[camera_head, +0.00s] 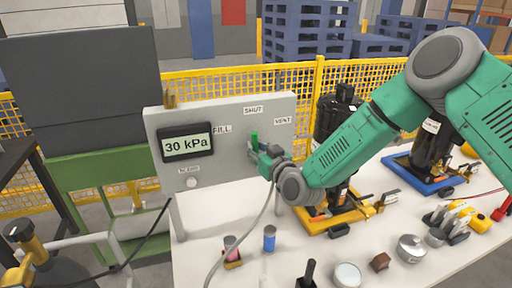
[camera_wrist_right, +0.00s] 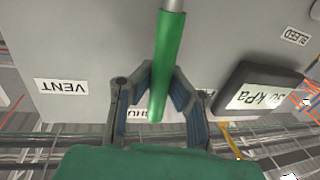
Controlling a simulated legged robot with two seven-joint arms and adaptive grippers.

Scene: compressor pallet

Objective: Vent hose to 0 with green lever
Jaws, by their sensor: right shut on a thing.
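The green lever (camera_head: 254,140) stands on a grey panel (camera_head: 225,112) and points up toward the SHUT label (camera_head: 253,110). In the right wrist view the lever (camera_wrist_right: 169,50) runs down between my fingers, partly covering that label. My right gripper (camera_head: 263,155) is at the lever, its two fingers (camera_wrist_right: 157,100) shut around it. The VENT label (camera_head: 282,120) is to the lever's right and the FILL label (camera_head: 222,129) to its left. The display (camera_head: 187,143) reads 30 kPa. A grey hose (camera_head: 243,231) hangs below the panel. My left gripper is out of view.
The white table (camera_head: 200,211) holds a pink-topped block (camera_head: 232,251), a blue cylinder (camera_head: 269,238) and several small parts. A black compressor on a yellow base (camera_head: 325,219) stands behind my right arm. A bleed knob (camera_head: 192,182) is low on the panel.

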